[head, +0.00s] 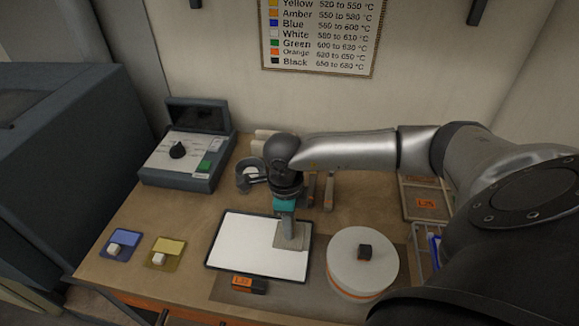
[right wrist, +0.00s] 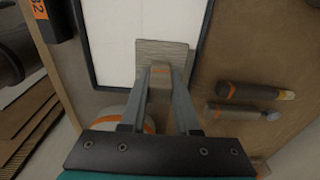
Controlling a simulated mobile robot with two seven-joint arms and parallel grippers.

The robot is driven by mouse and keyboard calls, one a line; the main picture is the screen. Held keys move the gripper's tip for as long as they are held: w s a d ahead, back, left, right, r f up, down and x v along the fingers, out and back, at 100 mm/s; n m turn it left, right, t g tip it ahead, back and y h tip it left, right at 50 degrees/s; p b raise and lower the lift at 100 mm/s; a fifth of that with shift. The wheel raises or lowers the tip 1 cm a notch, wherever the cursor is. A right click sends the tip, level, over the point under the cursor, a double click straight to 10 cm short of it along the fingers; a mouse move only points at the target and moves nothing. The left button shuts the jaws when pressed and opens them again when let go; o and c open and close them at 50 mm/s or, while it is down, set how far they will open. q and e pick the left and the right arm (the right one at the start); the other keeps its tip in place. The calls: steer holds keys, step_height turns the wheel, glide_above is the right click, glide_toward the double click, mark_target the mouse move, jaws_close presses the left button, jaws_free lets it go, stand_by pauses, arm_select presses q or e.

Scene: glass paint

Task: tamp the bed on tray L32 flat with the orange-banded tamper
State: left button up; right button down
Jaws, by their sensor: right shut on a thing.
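The tray (head: 207,262) is a dark-rimmed rectangle on the workbench. It holds a flat-looking white bed (head: 250,245), which also shows in the right wrist view (right wrist: 110,40). A dark block with an orange L32 label (head: 243,283) lies at its front edge. My right gripper (head: 288,220) is shut on the tamper, whose grey-brown square plate (head: 291,238) is over the right part of the bed. In the right wrist view the plate (right wrist: 165,50) extends past the fingertips, with a little orange between them. I cannot tell whether the plate touches the bed. My left gripper is out of view.
A round white drum (head: 350,245) with an orange band and dark knob stands right of the tray. Blue (head: 121,239) and yellow (head: 168,250) pads lie left. A control box (head: 185,155) stands behind. Two handled tools (right wrist: 245,103) lie near the tray. Another tray (head: 425,187) is at right.

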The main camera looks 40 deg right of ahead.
steer(key=shift+f+b, duration=0.25)
steer(key=shift+b, duration=0.05)
stand_by(1.2)
steer(key=shift+r+p, duration=0.85)
steer(key=shift+r, duration=0.25)
steer(key=shift+r, duration=0.15)
steer(key=shift+r+p, duration=1.5)
steer(key=shift+r, duration=0.45)
steer(key=shift+f, duration=0.1)
